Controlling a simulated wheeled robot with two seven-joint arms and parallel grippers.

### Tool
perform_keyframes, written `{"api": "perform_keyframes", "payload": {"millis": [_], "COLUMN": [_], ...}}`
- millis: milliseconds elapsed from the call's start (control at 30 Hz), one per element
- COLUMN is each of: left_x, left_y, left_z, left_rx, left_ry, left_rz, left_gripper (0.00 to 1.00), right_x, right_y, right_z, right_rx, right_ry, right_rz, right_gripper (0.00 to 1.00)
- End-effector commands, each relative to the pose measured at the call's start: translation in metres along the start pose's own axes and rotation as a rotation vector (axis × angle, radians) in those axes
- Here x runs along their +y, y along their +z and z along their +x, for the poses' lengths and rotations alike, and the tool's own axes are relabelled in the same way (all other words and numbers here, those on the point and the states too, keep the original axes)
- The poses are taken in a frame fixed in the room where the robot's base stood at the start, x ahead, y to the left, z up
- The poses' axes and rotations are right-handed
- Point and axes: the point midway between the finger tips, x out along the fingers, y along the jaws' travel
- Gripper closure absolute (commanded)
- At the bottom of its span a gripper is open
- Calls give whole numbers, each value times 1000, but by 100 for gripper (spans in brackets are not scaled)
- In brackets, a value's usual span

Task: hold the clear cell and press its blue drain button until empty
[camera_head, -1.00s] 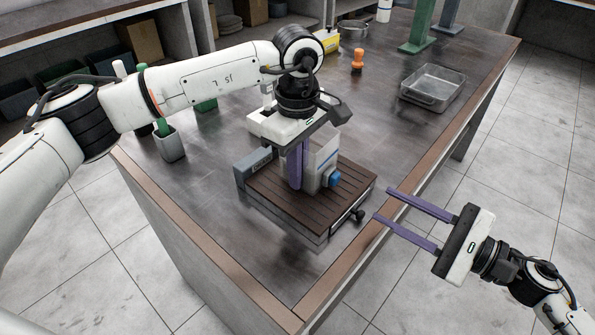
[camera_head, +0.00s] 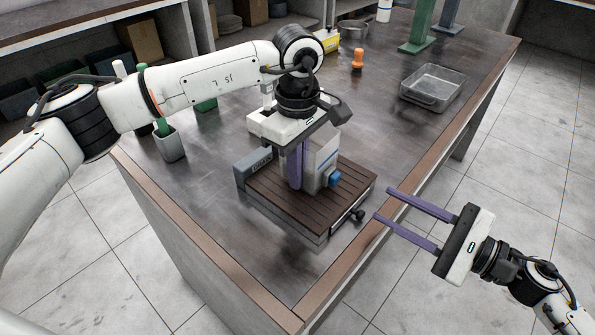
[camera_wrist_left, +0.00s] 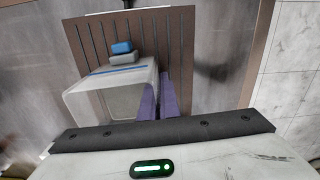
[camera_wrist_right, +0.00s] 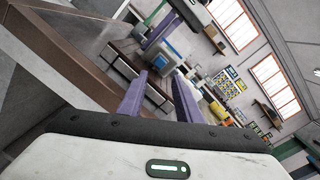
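The clear cell (camera_head: 322,160) is a pale box standing on a dark slatted stand (camera_head: 275,205). Its blue drain button (camera_head: 334,179) sticks out low on the side facing the table's front edge. The button also shows in the left wrist view (camera_wrist_left: 122,47). My left gripper (camera_head: 295,182) points down at the cell; its purple fingers are close together, with one side wall of the cell (camera_wrist_left: 85,100) seemingly between them. The exact contact is hidden. My right gripper (camera_head: 382,204) is open and empty, out past the table's front edge, apart from the button, its fingers pointing towards the stand.
A black knob (camera_head: 358,215) juts from the stand's front. A clear tray (camera_head: 432,88) and an orange-topped stamp-like object (camera_head: 357,60) stand further back. A grey cup (camera_head: 169,145) is on the left. The table between stand and tray is clear.

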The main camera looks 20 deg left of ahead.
Motion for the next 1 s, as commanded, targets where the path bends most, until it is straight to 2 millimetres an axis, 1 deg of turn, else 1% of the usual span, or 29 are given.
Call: {"api": "perform_keyframes", "payload": {"millis": [300, 367, 400, 500, 1000], "left_x": [0, 0, 0, 0, 0], "left_y": [0, 0, 0, 0, 0], "left_z": [-1, -1, -1, -1, -1], "left_rx": [0, 0, 0, 0, 0], "left_ry": [1, 1, 1, 1, 1], "left_rz": [-1, -1, -1, -1, -1], "left_gripper": [100, 100, 100, 100, 100], "right_x": [0, 0, 0, 0, 0], "right_y": [0, 0, 0, 0, 0], "right_z": [0, 0, 0, 0, 0], "right_rx": [0, 0, 0, 0, 0], "right_ry": [0, 0, 0, 0, 0], "right_rz": [0, 0, 0, 0, 0], "right_gripper": [69, 79, 86, 100, 100]}}
